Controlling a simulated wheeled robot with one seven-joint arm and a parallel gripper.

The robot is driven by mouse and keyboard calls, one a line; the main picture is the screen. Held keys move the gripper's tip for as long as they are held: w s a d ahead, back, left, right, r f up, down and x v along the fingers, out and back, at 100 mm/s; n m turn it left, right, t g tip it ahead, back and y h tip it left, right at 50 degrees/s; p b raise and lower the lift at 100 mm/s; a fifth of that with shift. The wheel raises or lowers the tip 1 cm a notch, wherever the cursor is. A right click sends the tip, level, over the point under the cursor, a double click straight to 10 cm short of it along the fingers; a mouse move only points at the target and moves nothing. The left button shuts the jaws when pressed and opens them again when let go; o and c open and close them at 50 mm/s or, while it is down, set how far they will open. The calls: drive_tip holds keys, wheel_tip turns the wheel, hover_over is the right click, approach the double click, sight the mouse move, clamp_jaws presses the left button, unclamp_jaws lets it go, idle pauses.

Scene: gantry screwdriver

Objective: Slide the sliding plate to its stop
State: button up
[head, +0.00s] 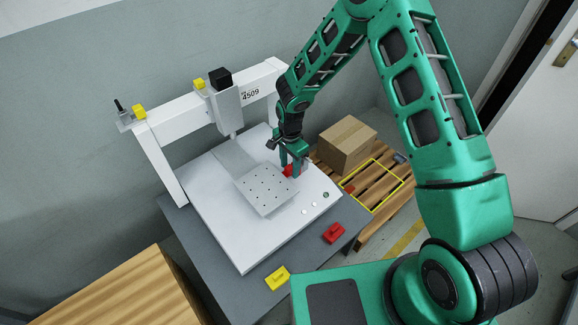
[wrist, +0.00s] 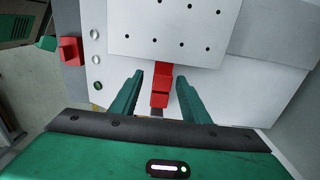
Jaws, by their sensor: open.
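The sliding plate (head: 266,189) is a light grey square with several dark holes, lying on the white machine bed under the gantry. In the wrist view the plate (wrist: 170,45) fills the top middle. A red handle (wrist: 161,84) sticks out from the plate's edge. My gripper (wrist: 158,80) is open, with one green finger on each side of the handle and gaps showing on both sides. In the head view my gripper (head: 292,172) is at the plate's right side, low over the bed, and partly hides the red handle (head: 288,170). The stop cannot be made out.
The white gantry (head: 205,112) with its spindle head (head: 225,105) stands over the bed (head: 240,245). A red block (head: 334,233) and a yellow block (head: 278,278) sit on the grey table front. A cardboard box (head: 347,145) stands on a pallet (head: 375,190) at right.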

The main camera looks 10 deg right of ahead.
wheel_tip(320, 180, up, 11)
drive_tip(key=shift+f, duration=0.15)
idle(0.4)
drive_tip(key=s+d+r+n+h, duration=0.1)
drive_tip(key=s+d+r, duration=0.5)
drive_tip(key=d+r, duration=0.5)
drive_tip(key=s+d+r+n+h, duration=0.1)
drive_tip(key=s+d+r+n, duration=0.1)
drive_tip(key=s+d+r, duration=0.9)
drive_tip(key=s+d, duration=0.2)
drive_tip(key=s, duration=0.3)
drive_tip(key=s+d+r+n+y, duration=0.1)
drive_tip(key=s+d+r, duration=0.1)
drive_tip(key=s, duration=0.5)
drive_tip(key=s+d+r+n+y, duration=0.1)
drive_tip(key=s+d, duration=0.4)
drive_tip(key=s, duration=0.2)
drive_tip(key=shift+r, duration=0.25)
